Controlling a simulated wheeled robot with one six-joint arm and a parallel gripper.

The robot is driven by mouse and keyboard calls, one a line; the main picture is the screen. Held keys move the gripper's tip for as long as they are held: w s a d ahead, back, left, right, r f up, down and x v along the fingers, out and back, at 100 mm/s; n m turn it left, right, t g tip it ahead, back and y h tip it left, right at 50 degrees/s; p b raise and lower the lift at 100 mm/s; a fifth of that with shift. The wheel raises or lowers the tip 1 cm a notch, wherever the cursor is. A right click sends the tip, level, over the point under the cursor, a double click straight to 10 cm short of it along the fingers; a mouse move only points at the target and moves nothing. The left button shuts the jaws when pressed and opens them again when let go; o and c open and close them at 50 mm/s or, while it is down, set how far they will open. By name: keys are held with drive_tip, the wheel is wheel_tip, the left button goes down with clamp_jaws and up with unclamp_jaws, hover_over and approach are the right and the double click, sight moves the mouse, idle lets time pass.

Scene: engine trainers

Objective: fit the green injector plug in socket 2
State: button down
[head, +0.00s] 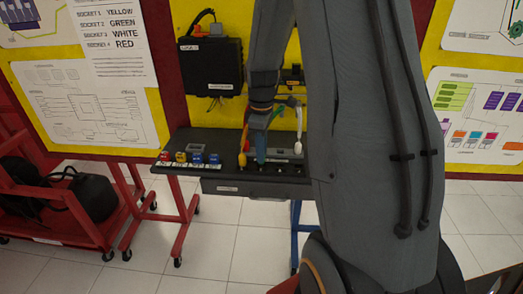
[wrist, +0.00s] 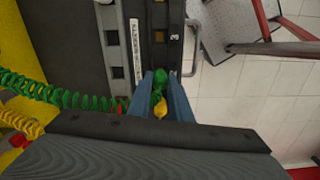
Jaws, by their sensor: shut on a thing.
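My gripper (wrist: 168,90) has its blue fingers closed around the green injector plug (wrist: 160,80) in the wrist view. The plug is over the dark shelf strip; I cannot tell whether its tip is in a socket. A green coiled cord (wrist: 60,97) runs in from the left. A yellow plug (wrist: 160,110) shows just below the green one, between the fingers in the picture. In the head view my gripper (head: 261,146) points down at the shelf; the green plug is hard to make out there. A socket strip (wrist: 158,36) marked 3 lies beyond the plug. Socket 2's mark is hidden.
The dark shelf (head: 225,150) carries red, yellow and blue blocks (head: 190,158) at left. A yellow plug (head: 242,160) and a white plug (head: 298,147) are close to my gripper. A placard (head: 108,40) lists socket 2 as green. A red cart (head: 60,215) stands left.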

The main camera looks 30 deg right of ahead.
drive_tip(key=shift+f, duration=0.6)
drive_tip(key=c, duration=1.8)
unclamp_jaws()
drive_tip(key=shift+c, duration=0.2)
drive_tip(key=shift+r, duration=0.15)
drive_tip(key=shift+r+p, duration=1.9)
drive_tip(key=shift+r, duration=0.75)
drive_tip(key=shift+r+p, duration=0.2)
drive_tip(key=shift+p, duration=0.15)
drive_tip(key=o, duration=0.5)
drive_tip(key=shift+o, duration=0.2)
